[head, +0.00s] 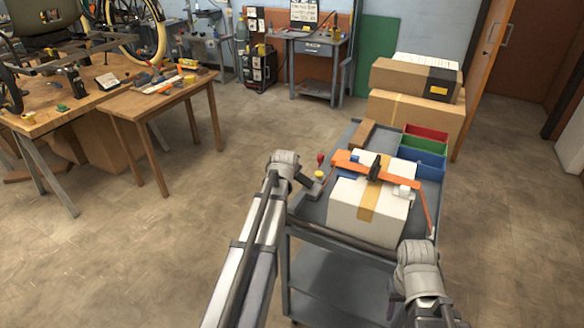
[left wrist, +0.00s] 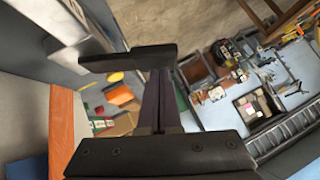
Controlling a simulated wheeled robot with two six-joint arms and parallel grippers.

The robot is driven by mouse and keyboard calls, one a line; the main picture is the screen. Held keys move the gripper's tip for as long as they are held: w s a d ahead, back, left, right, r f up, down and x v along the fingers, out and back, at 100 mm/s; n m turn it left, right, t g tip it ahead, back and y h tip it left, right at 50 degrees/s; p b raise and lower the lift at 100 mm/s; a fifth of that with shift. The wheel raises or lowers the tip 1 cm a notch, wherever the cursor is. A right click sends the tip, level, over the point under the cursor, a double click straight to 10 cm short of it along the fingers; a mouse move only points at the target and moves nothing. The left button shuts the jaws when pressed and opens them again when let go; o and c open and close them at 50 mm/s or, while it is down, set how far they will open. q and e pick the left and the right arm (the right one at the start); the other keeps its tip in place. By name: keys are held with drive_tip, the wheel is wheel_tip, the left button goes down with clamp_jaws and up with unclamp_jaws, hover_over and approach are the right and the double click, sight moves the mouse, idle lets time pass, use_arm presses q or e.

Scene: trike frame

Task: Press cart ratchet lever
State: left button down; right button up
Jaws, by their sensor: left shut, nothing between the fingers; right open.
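A grey cart (head: 345,240) stands right of centre in the head view. On its top a white box (head: 372,207) lies under an orange strap (head: 405,178). A dark ratchet (head: 375,168) sits on the strap; its lever cannot be told apart from its body. My left gripper (head: 314,190) is left of the box, apart from the ratchet. The left wrist view shows its fingers (left wrist: 160,100) shut and empty. My right gripper (head: 395,302) is at the cart's near right, low, away from the ratchet; its fingers are small and dark, open.
Red, green and blue bins (head: 418,160) line the cart's far right. A red-handled tool (head: 320,160) and a yellow item are beside my left gripper. Cardboard boxes (head: 415,110) stand behind the cart. A wooden table (head: 150,98) is at left. Floor between is clear.

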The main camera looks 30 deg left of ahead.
use_arm(q)
drive_tip(key=shift+a+f, duration=0.1)
drive_tip(key=shift+a+f+n+h+b, duration=0.35)
drive_tip(key=shift+a+f+h, duration=0.15)
drive_tip(key=shift+f+h, duration=0.1)
drive_tip(key=shift+a+f+n+h+b, duration=0.3)
drive_tip(key=shift+f+h+b, duration=0.1)
drive_tip(key=shift+f+h, duration=0.1)
drive_tip(key=shift+a+f+n+h+b, duration=0.15)
drive_tip(key=shift+a+f+h+b, duration=0.2)
drive_tip(key=shift+f+h, duration=0.1)
drive_tip(key=shift+a+f+n+h+b, duration=0.2)
drive_tip(key=shift+f+h+b, duration=0.2)
drive_tip(key=shift+f+b, duration=0.35)
drive_tip(key=shift+a+f+n+h+b, duration=0.1)
drive_tip(key=shift+f+n+h+b, duration=0.2)
drive_tip(key=shift+f+b, duration=0.4)
drive_tip(key=shift+s, duration=0.1)
